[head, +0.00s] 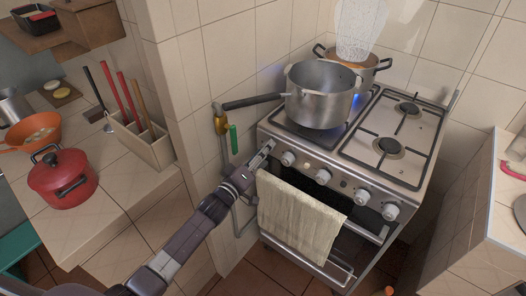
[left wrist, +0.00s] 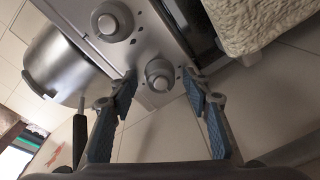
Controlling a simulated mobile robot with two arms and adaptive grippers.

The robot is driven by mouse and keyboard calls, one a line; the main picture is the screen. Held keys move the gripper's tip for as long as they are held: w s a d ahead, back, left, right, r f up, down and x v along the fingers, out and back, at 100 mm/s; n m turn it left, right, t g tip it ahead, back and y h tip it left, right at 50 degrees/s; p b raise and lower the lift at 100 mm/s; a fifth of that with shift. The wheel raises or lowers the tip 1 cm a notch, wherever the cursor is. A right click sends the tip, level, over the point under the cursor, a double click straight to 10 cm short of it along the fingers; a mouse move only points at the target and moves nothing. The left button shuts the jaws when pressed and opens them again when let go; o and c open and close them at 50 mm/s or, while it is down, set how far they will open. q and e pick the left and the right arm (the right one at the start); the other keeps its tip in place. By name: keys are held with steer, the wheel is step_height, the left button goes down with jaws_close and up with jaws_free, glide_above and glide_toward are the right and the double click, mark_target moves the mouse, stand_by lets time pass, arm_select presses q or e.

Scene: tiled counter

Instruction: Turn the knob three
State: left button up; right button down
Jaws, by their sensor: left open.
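The stove (head: 340,185) has a row of several silver knobs along its front panel; no number labels can be read. In the left wrist view, the open fingers (left wrist: 160,79) stand on either side of a round knob (left wrist: 160,74), with gaps visible on both sides. A second, larger-looking knob (left wrist: 113,20) is farther up the panel. Other knobs are at the middle (head: 323,176) and right (head: 362,196) of the panel. My right gripper is not visible.
A cream towel (head: 298,218) hangs from the oven handle below the knobs. A steel pot (head: 320,100) with a dark handle sits above a blue flame on the left. Another pot (head: 370,65) is behind it. The right burners (head: 388,146) are bare.

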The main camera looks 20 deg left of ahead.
arm_select(q)
steer(key=shift+c, duration=0.4)
steer(key=c, duration=1.1)
steer(key=shift+m, duration=0.3)
steer(key=m+b, duration=0.1)
steer(key=m, duration=0.3)
steer(key=shift+f, duration=0.15)
steer(key=m+b, duration=0.2)
steer(key=m, duration=0.3)
steer(key=shift+t+h, duration=0.3)
steer(key=shift+h, duration=0.1)
steer(key=m+b, duration=0.1)
steer(key=m, duration=0.4)
steer(key=shift+h, duration=0.4)
steer(key=shift+m+h+b, duration=0.3)
steer(key=shift+m+b, duration=0.4)
steer(key=shift+m, duration=1.7)
